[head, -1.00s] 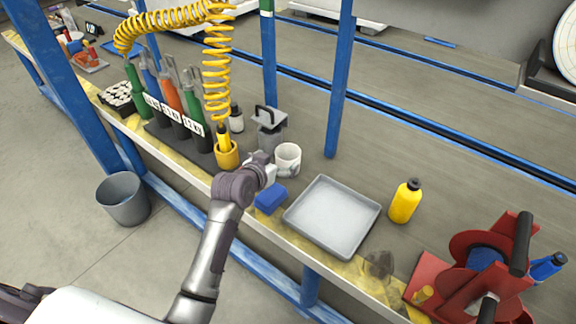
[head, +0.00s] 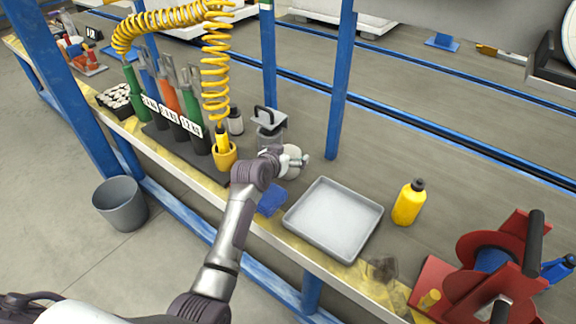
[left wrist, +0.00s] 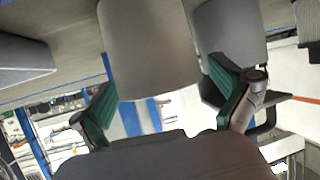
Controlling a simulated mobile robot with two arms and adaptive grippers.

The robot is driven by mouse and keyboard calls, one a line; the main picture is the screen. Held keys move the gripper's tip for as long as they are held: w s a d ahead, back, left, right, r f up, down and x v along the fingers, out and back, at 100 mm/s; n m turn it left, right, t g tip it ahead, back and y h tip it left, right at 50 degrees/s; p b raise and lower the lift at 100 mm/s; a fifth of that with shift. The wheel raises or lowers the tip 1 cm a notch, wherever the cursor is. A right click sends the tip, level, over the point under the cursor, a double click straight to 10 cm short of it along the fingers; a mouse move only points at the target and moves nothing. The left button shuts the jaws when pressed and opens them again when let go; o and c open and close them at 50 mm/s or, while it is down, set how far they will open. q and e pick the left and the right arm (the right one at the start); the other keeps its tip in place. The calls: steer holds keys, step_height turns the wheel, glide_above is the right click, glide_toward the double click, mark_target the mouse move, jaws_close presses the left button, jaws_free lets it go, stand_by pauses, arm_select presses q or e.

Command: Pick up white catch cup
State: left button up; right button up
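The white catch cup (head: 291,169) stands on the bench behind the blue sponge-like block (head: 271,200), partly hidden by my left gripper (head: 289,157). In the left wrist view the cup is the pale rounded body (left wrist: 150,45) at the top centre. My left gripper (left wrist: 162,100) shows two green-padded fingers spread apart, one at each side of the cup. A gap shows beside the right finger; whether the left one touches cannot be told. My right gripper is not in view.
A grey lidded container (head: 268,128) stands close behind the cup. A yellow holder (head: 224,155) is to the left, a grey tray (head: 333,218) to the right front, and a yellow bottle (head: 408,203) beyond it. Bench behind the tray is clear.

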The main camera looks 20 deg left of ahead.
arm_select(q)
steer(key=c, duration=1.1)
steer(key=shift+o, duration=0.2)
